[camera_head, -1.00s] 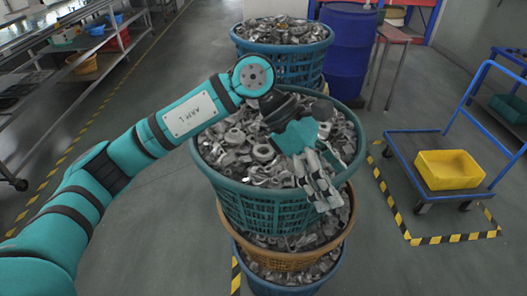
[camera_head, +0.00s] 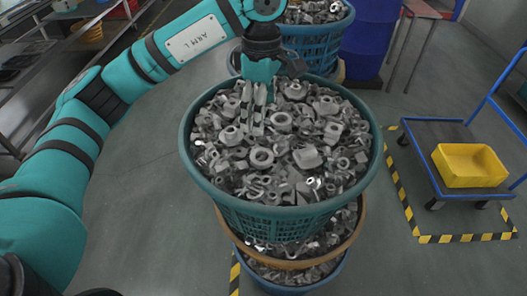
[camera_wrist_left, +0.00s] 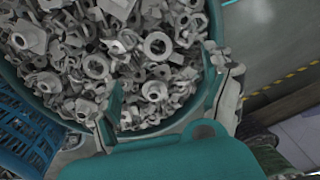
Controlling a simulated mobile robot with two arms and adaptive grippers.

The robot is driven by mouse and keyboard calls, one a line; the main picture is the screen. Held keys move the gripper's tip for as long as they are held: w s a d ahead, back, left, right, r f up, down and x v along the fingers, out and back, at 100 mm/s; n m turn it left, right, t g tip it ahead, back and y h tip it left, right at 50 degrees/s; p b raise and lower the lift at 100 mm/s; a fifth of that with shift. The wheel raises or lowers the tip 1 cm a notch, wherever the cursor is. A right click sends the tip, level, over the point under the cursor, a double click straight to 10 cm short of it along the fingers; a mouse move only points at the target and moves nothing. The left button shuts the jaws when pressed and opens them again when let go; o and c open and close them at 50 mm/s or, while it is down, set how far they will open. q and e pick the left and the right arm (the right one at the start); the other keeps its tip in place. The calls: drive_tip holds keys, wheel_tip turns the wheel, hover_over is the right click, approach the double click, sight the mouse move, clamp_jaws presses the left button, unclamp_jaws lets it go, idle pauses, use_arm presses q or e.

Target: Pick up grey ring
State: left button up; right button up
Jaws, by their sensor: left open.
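Several grey metal rings lie mixed with other grey parts in the top teal basket (camera_head: 285,212). One round grey ring (camera_head: 261,157) shows clearly near the middle of the heap in the head view. In the left wrist view a round grey ring (camera_wrist_left: 157,46) lies between the fingers' lines; I cannot tell which ring the task means. My left gripper (camera_head: 251,128) points down over the back left part of the heap, behind that ring. It is open and empty, with its fingers (camera_wrist_left: 163,72) spread in the wrist view. Contact with the parts cannot be told. My right gripper is not in view.
An orange-brown basket (camera_head: 330,255) and a blue basket stand under the teal one. Another filled blue basket (camera_head: 318,45) and a blue barrel (camera_head: 370,45) stand behind. A blue trolley (camera_head: 440,140) with a yellow bin (camera_head: 468,165) is at right. Shelving stands at left.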

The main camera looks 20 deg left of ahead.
use_arm(q)
drive_tip(key=p, duration=0.1)
hover_over(262, 160)
wheel_tip(262, 160, down, 6)
drive_tip(key=f, duration=0.1)
drive_tip(key=f+p, duration=0.1)
drive_tip(key=f, duration=0.1)
drive_tip(key=shift+s+d, duration=0.1)
drive_tip(key=shift+s, duration=0.2)
drive_tip(key=f+p, duration=0.2)
drive_tip(key=f, duration=0.1)
drive_tip(key=f+p, duration=0.1)
drive_tip(key=shift+w+f, duration=0.2)
drive_tip(key=shift+w, duration=0.05)
drive_tip(key=shift+f, duration=0.3)
drive_tip(key=c, duration=1.2)
drive_tip(key=shift+c, duration=0.4)
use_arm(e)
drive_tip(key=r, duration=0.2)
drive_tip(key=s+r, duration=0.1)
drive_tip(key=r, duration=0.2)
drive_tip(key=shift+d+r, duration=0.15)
use_arm(q)
drive_tip(key=shift+r, duration=0.1)
